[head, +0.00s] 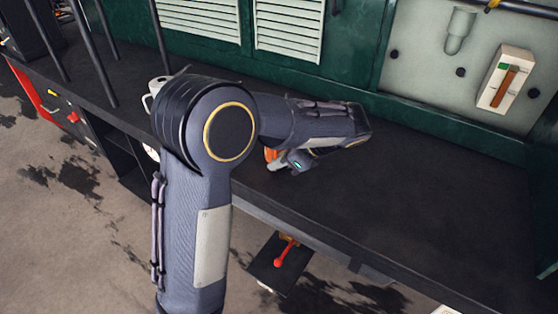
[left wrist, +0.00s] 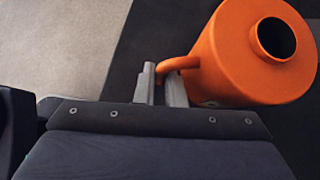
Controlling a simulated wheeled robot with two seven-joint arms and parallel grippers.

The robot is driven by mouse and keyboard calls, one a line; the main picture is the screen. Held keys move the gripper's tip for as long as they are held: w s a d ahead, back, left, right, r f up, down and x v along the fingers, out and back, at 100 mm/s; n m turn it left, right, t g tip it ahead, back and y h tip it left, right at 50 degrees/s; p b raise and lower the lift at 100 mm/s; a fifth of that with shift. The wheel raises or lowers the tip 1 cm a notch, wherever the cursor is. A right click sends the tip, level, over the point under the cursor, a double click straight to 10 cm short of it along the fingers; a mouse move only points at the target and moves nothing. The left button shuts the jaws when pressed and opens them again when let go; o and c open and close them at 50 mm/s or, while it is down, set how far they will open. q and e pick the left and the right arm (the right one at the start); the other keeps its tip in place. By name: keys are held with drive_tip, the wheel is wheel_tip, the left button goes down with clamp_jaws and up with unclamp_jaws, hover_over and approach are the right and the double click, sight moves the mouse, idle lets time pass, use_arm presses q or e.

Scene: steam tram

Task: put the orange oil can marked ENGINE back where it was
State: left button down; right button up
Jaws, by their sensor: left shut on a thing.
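The orange oil can (left wrist: 231,60) fills the upper right of the left wrist view, its dark round opening facing the camera. My left gripper (left wrist: 162,82) is shut on the can's handle. In the head view my left arm hides most of the can; a small orange part (head: 271,154) shows beside the left gripper (head: 290,161), over the dark bench (head: 430,190). I cannot tell whether the can touches the bench. The ENGINE marking is not visible. My right gripper is not in view.
A white mug-like thing (head: 155,88) stands on the bench, partly behind my arm. Dark upright posts (head: 92,55) rise at the left. A box with an orange handle (head: 506,78) hangs on the back wall. The bench's right part is clear. A red-handled lever (head: 286,252) sits below the front edge.

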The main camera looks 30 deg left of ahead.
use_arm(q)
drive_tip(key=c, duration=1.5)
unclamp_jaws()
drive_tip(key=s+p+v, duration=0.1)
drive_tip(key=v, duration=1.1)
drive_tip(key=s+a+f+n+h, duration=0.3)
drive_tip(key=s+a+n+h, duration=0.4)
drive_tip(key=s, duration=0.4)
drive_tip(key=shift+s+d+f+n+t+h, duration=0.8)
drive_tip(key=shift+s+n+t+h, duration=0.25)
drive_tip(key=shift+s+n, duration=0.9)
drive_tip(key=shift+s+d+f+n+t+h, duration=0.85)
drive_tip(key=shift+s+n+t, duration=0.3)
drive_tip(key=shift+s+n, duration=0.8)
drive_tip(key=shift+s+d+f+n+t+h, duration=0.7)
drive_tip(key=shift+s+n+t+h, duration=0.35)
drive_tip(key=shift+s+n, duration=0.85)
